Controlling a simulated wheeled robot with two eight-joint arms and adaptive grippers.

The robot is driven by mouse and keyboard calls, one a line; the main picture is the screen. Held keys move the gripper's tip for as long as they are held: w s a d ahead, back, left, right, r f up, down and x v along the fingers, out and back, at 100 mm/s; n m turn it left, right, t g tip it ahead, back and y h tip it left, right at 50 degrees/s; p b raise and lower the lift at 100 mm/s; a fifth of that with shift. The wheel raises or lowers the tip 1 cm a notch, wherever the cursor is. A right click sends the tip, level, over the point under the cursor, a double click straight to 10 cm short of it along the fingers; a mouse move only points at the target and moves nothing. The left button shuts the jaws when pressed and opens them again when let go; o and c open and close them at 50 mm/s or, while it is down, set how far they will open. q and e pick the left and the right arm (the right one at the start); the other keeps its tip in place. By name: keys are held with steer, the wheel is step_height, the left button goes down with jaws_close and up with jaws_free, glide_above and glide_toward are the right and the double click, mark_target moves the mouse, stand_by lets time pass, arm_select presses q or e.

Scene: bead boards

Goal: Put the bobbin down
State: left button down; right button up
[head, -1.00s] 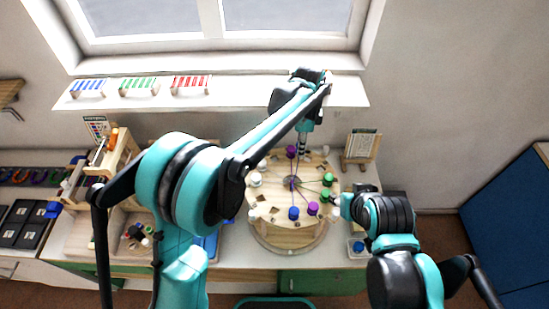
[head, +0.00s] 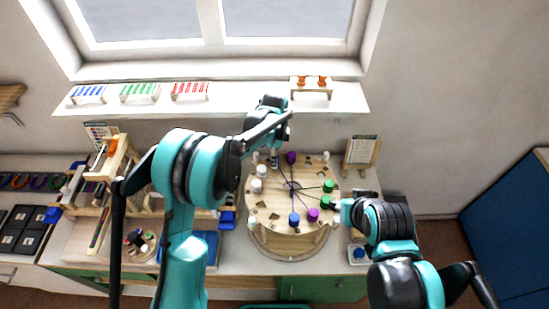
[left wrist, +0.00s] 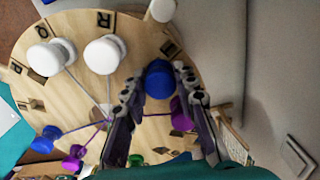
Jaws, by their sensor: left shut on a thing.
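The round wooden bead board (head: 268,222) stands on the table with white, blue, purple and green bobbins around its top. My left gripper (head: 274,160) is at its back left edge, small and partly hidden by my arm. In the left wrist view, my left gripper (left wrist: 162,92) has its fingers on both sides of a blue bobbin (left wrist: 160,78), close over the board. Whether that bobbin touches the board is unclear. A purple bobbin (left wrist: 183,115) is close beside it. My right gripper (head: 337,205) is at the board's right edge, beside a green bobbin (head: 326,202); its fingers are unclear.
White bobbins (head: 256,185) stand on the board's left, and a blue one (head: 294,218) at its front. Dark cords run out from the centre. A picture stand (head: 362,149) is at the back right. A blue tray (head: 205,245) and wooden rack (head: 112,165) are left.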

arm_select(q)
steer(key=shift+s, duration=0.1)
steer(key=shift+f, duration=0.2)
steer(key=c, duration=1.2)
jaws_free()
steer(key=shift+r, duration=0.1)
